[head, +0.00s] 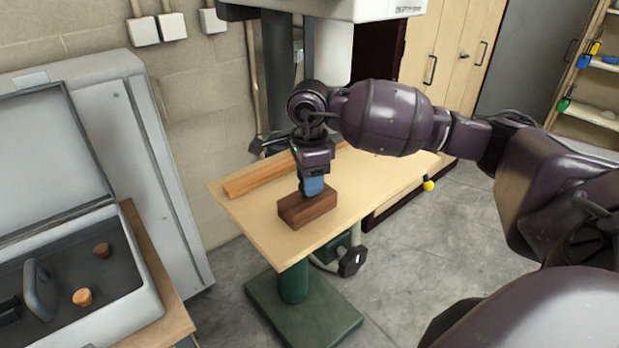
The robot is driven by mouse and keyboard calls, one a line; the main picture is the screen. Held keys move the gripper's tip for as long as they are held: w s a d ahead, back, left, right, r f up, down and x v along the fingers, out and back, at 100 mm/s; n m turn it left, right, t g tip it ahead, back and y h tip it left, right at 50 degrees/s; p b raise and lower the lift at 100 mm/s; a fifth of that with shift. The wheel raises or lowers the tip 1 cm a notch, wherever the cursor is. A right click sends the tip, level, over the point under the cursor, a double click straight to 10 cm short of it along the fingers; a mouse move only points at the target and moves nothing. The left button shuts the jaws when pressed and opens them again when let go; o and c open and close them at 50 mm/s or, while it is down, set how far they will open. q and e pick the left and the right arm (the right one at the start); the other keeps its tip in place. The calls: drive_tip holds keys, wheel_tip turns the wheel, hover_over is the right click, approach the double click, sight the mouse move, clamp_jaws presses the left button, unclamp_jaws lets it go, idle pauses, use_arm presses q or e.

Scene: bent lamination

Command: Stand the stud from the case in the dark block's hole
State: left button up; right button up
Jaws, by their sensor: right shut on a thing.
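The dark brown block (307,207) lies on the light wooden table. My right gripper (313,191) points down just above the block, its blue end close over the top face. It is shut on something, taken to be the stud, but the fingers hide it. The block's hole is also hidden, so I cannot tell whether the stud is in it. My left gripper is out of view.
A long wooden strip (262,180) lies along the table's back edge, behind the block. A dark machine column (279,70) stands behind the table. The table (375,184) is clear to the right of the block. A yellow knob (428,186) is at its right edge.

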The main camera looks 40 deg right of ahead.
drive_tip(key=shift+f, duration=0.15)
idle(0.4)
idle(0.4)
drive_tip(key=o, duration=1.2)
drive_tip(key=shift+o, duration=0.3)
drive_tip(key=o, duration=0.3)
